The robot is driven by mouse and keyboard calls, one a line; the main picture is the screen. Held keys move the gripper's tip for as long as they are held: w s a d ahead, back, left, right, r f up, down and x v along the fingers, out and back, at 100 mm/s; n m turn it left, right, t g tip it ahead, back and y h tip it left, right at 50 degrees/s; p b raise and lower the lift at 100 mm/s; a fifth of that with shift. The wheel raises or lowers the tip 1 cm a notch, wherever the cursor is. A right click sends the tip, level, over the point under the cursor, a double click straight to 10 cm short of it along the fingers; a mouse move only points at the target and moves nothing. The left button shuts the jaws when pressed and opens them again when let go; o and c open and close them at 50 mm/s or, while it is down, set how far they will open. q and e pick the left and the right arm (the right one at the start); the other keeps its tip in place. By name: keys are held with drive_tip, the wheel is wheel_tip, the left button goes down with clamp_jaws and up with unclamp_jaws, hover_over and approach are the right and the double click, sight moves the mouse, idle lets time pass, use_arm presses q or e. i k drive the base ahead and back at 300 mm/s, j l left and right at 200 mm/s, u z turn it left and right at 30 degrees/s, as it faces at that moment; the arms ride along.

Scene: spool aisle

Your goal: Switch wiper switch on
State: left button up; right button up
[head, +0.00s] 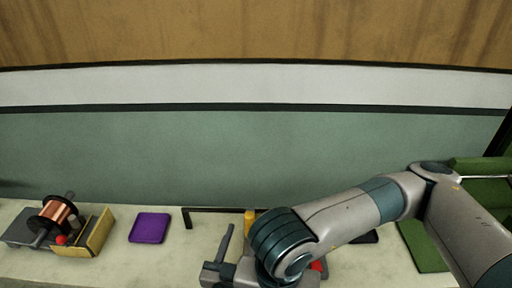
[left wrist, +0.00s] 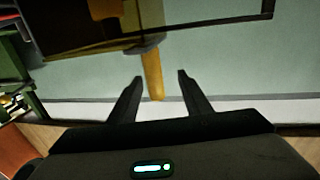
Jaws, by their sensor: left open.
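A yellow upright bar (head: 249,216), possibly the wiper switch's lever, shows at the back of the bench, partly hidden by my arm. In the left wrist view, which is upside down, the yellow bar (left wrist: 152,72) lies between the two dark fingers of my left gripper (left wrist: 160,74). The fingers are spread, with a gap on each side of the bar; I cannot tell how far beyond them it is. In the head view my left gripper (head: 244,229) is largely hidden behind its own wrist; one finger shows left of the bar. My right gripper is not in view.
A copper spool (head: 57,212) in a yellow and grey holder stands at the far left. A purple pad (head: 149,227) lies beside it. A thin black frame (head: 188,218) stands near the bar. A green object (head: 425,247) lies at the right.

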sight(316, 265)
drive_tip(key=k+j, duration=0.15)
drive_tip(key=k, duration=0.35)
drive_tip(key=k+j, duration=0.15)
drive_tip(key=k, duration=0.35)
